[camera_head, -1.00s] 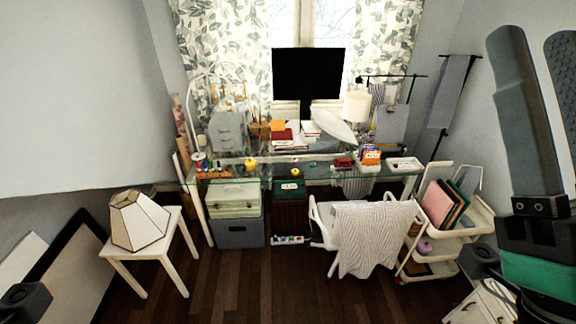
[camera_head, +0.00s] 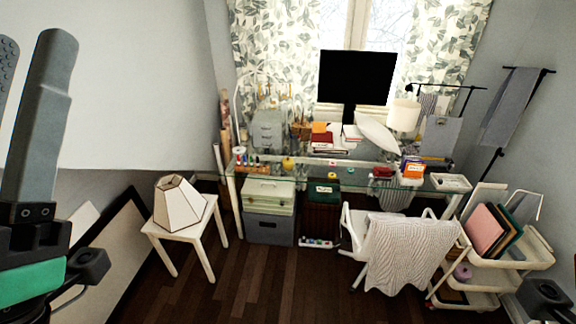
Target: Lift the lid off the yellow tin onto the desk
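A small round yellow thing, which looks like the yellow tin (camera_head: 288,163), stands on the left half of the glass desk (camera_head: 262,171). It is too small to tell its lid apart from its body. My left gripper (camera_head: 22,75) is at the far left edge, pointing up, near the camera and far from the desk. Its two fingers are apart with nothing between them. Only a dark part of my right arm's end shows at the bottom right corner; its fingers are out of view.
A lampshade (camera_head: 180,204) sits on a white side table (camera_head: 212,212) at left. A chair with a striped cloth (camera_head: 405,250) stands before the desk. A white trolley (camera_head: 530,252) is at right. A monitor (camera_head: 357,77) stands on the desk. The wooden floor (camera_head: 255,280) is open in front.

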